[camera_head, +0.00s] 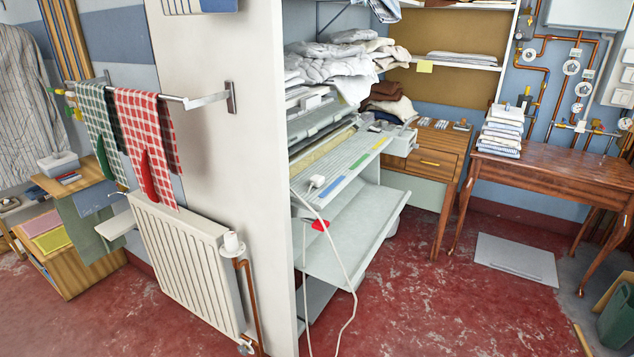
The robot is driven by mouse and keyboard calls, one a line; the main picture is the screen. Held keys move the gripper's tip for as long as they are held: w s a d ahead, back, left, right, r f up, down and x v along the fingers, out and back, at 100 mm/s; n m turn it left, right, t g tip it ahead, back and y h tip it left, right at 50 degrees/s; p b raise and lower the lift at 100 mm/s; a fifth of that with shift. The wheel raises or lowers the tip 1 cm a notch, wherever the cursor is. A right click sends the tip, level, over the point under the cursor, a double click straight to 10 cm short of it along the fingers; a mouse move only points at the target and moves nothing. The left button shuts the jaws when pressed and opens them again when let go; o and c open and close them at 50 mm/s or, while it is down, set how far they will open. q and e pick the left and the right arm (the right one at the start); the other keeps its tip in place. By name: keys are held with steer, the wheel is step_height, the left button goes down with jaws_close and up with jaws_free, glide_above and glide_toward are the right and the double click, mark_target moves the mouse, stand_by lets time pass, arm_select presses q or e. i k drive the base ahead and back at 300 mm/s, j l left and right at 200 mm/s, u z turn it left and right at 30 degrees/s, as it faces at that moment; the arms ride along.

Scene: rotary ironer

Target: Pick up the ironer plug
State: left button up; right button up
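A small white plug (317,181) lies near the front left end of the pale grey ironer (352,152), which stands behind the end of the white partition wall. A white cable (346,268) hangs down in front of the ironer toward the red floor. Its exact joining with the plug is too small to tell. Neither of my grippers shows in the head view.
The partition (262,110) and a radiator (185,262) stand left of the ironer. A red piece (320,225) sits by the cable. A wooden table (560,168) stands at right. A grey panel (515,259) lies flat on the floor. The floor in front is mostly clear.

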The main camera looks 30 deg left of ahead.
mark_target(316, 180)
steer(key=u, duration=0.4)
steer(key=i+u, duration=0.15)
steer(key=u, duration=0.6)
steer(key=i+u, duration=0.15)
steer(key=u, duration=0.25)
steer(key=i+l+u, duration=0.5)
steer(key=l+u, duration=0.15)
